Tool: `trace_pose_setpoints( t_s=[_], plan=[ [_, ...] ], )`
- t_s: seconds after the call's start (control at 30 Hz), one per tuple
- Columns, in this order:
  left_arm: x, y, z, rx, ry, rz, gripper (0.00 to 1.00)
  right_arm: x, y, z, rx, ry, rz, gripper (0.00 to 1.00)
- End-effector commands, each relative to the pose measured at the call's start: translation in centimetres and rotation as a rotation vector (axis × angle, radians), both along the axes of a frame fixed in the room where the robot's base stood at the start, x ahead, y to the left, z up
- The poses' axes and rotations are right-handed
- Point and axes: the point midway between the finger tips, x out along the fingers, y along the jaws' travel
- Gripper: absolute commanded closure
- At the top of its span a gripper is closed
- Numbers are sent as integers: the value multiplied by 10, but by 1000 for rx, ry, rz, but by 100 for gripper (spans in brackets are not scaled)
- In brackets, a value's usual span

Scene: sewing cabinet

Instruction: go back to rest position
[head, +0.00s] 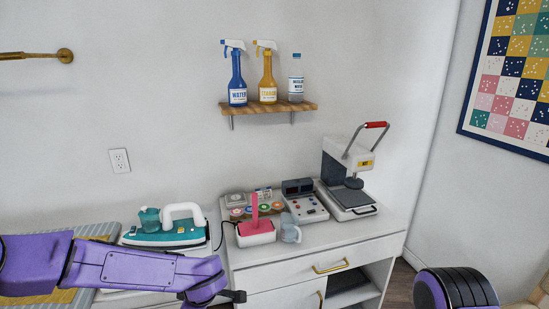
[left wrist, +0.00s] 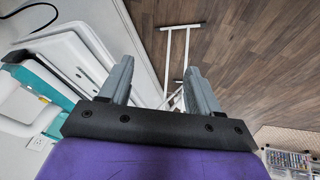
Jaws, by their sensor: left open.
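My left arm comes in from the left in the head view, with its gripper (head: 238,296) low in front of the white cabinet (head: 285,277). In the left wrist view the left gripper (left wrist: 157,78) has its two grey fingers spread apart, with nothing between them. Below the fingers I see wood floor and white metal legs. A purple and black rounded part of mine shows at the lower right of the head view. My right gripper is not in view.
A teal and white iron (head: 165,229) stands behind my left arm. On the cabinet are a white box with a pink piece (head: 256,230), a control box (head: 305,203) and a heat press (head: 348,178). A wall shelf (head: 270,108) holds several bottles. Wood floor (left wrist: 250,60) is clear.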

Motion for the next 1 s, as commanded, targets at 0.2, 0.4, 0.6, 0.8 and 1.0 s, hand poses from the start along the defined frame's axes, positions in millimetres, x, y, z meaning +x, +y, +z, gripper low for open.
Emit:
trace_pose_setpoints(
  t_s=[0.2, 0.4, 0.6, 0.8, 1.0],
  plan=[
    [-60, 34, -104, 182, -134, -162, 37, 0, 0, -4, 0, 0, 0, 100],
    [-182, 63, -187, 177, -30, -492, 37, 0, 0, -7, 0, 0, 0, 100],
    [-282, 100, -213, 197, 194, -727, 37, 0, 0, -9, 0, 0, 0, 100],
    [-308, 110, -221, 215, 266, -759, 37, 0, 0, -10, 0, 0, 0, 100],
    [-308, 110, -221, 215, 266, -759, 37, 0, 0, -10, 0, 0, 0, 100]
  ],
)
